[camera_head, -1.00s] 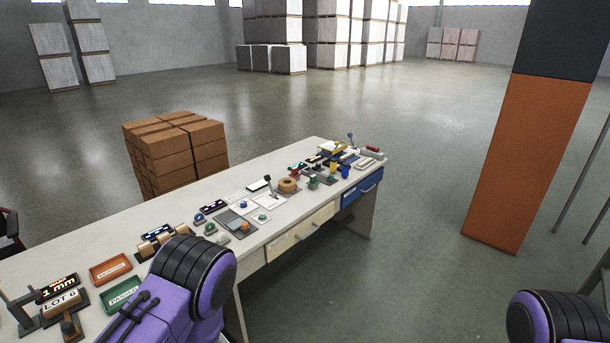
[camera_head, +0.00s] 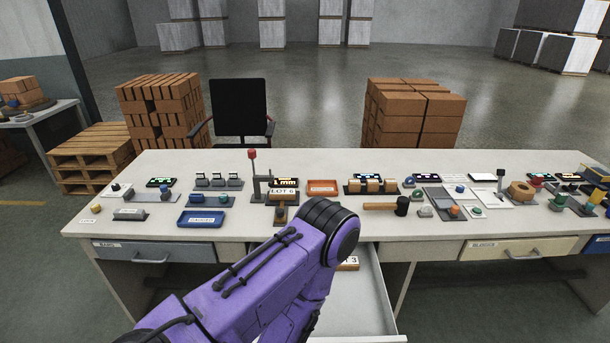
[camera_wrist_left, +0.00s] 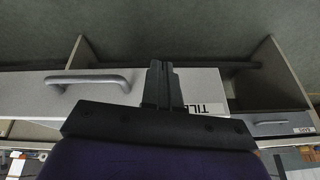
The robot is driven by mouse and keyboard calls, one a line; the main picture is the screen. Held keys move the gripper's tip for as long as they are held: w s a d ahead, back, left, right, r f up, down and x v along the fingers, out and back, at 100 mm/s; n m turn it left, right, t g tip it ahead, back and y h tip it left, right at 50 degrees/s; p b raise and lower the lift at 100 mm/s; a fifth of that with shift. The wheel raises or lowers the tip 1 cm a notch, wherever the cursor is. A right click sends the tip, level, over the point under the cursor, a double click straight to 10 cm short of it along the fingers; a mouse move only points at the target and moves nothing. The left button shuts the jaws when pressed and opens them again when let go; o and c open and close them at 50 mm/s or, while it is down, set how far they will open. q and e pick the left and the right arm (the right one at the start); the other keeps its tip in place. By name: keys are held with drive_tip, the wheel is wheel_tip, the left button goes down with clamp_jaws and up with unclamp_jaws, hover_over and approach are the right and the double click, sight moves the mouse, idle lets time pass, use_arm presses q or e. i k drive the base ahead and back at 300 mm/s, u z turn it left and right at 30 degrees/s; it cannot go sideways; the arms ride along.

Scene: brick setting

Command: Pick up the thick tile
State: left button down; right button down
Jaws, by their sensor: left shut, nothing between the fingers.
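In the head view an open drawer (camera_head: 365,300) juts out from the front of the desk. A brown item with a white label showing a 3 (camera_head: 348,263) lies inside, partly hidden by my purple left arm. I cannot single out a thick tile for sure. In the left wrist view my left gripper (camera_wrist_left: 161,70) is shut and empty, in front of a drawer front (camera_wrist_left: 150,88) with a bar handle (camera_wrist_left: 88,80) and a partly hidden label starting TIL. My left gripper is hidden in the head view. My right gripper is not in view.
The desk top (camera_head: 130,170) carries a blue tray (camera_head: 201,218), a red tray (camera_head: 322,186), a LOT 6 sign (camera_head: 283,195), a mallet (camera_head: 388,206) and several small devices. A chair (camera_head: 238,108) and brick stacks (camera_head: 415,115) stand behind it.

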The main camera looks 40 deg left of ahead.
sight(274, 193)
drive_tip(key=u, duration=1.2)
